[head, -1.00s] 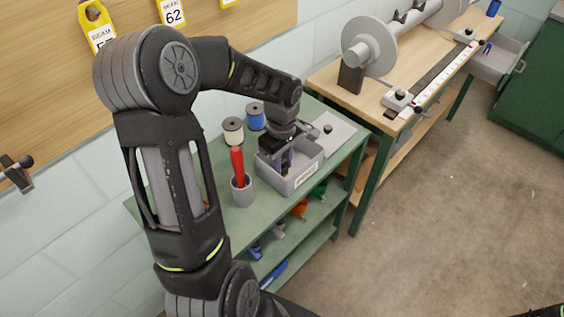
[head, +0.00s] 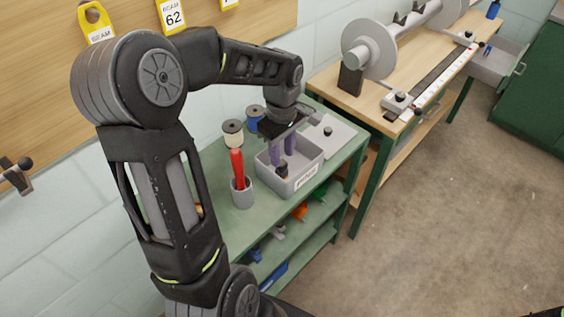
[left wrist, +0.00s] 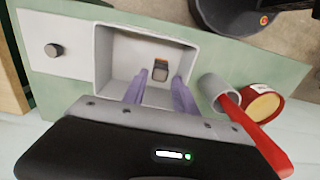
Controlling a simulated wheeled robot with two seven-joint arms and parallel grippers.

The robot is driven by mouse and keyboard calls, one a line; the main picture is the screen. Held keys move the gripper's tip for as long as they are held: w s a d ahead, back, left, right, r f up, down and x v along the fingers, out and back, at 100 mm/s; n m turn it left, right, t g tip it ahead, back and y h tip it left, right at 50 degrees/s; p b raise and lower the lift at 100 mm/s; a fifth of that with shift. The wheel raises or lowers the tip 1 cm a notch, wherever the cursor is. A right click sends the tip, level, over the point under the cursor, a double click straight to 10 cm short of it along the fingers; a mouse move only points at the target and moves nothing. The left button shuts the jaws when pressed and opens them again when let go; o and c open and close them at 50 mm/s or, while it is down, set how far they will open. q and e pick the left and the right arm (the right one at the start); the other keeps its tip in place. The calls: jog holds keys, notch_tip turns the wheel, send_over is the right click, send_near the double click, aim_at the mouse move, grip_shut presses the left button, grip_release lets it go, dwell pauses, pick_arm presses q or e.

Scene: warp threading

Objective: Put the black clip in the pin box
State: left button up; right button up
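The pin box (head: 318,168) is an open grey tray with a white label, standing on the green cart top. The black clip (head: 282,172) lies inside it, on the box floor. In the left wrist view the clip (left wrist: 160,70) rests in the box (left wrist: 120,68), near its far wall. My left gripper (head: 282,154) is over the box, its purple fingers pointing down. In the left wrist view the fingers (left wrist: 158,90) are spread apart with nothing between them, and the clip lies beyond them. My right gripper is not in view.
A grey cup (head: 242,194) with a red-handled tool (head: 237,168) stands left of the box. A cream-topped spool (head: 233,134) and a blue spool (head: 254,120) stand behind. A pale plate with a black knob (head: 328,131) lies right of the box.

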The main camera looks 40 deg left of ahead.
aim_at(282, 162)
pick_arm(q)
notch_tip(282, 162, up, 7)
jog(key=shift+f, duration=0.15)
dwell(0.6)
